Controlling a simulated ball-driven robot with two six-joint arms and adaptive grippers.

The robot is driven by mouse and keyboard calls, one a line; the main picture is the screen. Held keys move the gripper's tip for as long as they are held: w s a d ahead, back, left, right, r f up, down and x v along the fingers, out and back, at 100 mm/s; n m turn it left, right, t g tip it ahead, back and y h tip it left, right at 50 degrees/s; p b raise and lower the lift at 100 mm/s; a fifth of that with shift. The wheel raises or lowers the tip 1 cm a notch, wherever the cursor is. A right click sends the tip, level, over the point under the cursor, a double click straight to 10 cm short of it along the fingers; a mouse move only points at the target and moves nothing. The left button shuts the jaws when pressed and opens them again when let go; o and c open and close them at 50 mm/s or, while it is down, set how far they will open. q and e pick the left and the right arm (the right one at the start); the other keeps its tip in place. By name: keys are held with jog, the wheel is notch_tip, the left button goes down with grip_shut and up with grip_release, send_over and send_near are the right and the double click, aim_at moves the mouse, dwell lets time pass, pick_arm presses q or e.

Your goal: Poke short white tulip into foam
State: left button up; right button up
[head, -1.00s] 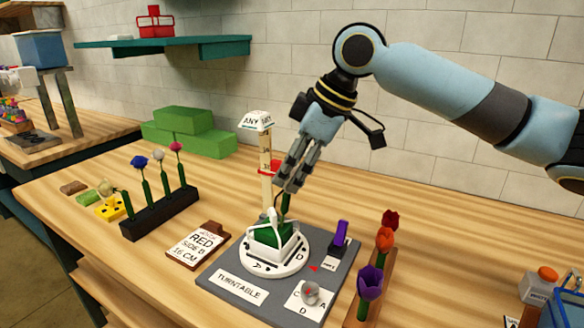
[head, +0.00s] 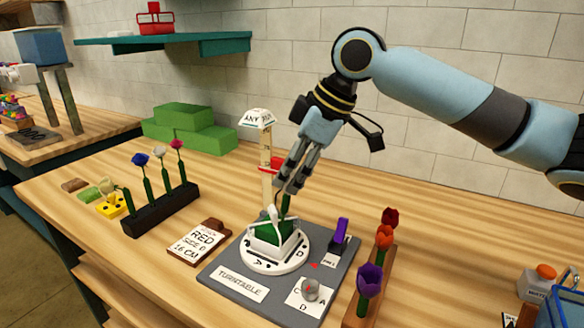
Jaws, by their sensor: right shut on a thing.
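My right gripper (head: 285,190) is shut on a green stem (head: 285,205), just above the foam. The fingers hide the upper part of this stem, so I cannot tell its flower colour. The green foam (head: 268,236) sits in a white holder (head: 276,254) on the round white turntable (head: 255,266). The stem's lower end is at or just behind the foam; I cannot tell whether it is in it. A small white shape (head: 272,213) stands at the foam's back edge, too small to identify surely. My left gripper is not in view.
A wooden post with a red slider (head: 268,163) stands close behind the foam. A black rack (head: 161,212) holds several flowers at left. A wooden rack (head: 386,270) holds red, orange and purple tulips at right. An order card (head: 200,240) lies left of the turntable's grey base (head: 215,275).

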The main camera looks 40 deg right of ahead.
jog(key=shift+w+a+f, duration=0.1)
jog(key=shift+w+f, duration=0.1)
jog(key=shift+f, duration=1)
dwell(1.7)
jog(key=shift+f+p, duration=0.15)
jog(key=shift+p, duration=0.2)
dwell(0.4)
dwell(0.5)
jog(key=o, duration=0.8)
jog(key=shift+p+v, duration=3.25)
jog(key=shift+p, duration=1.25)
jog(key=o, duration=0.5)
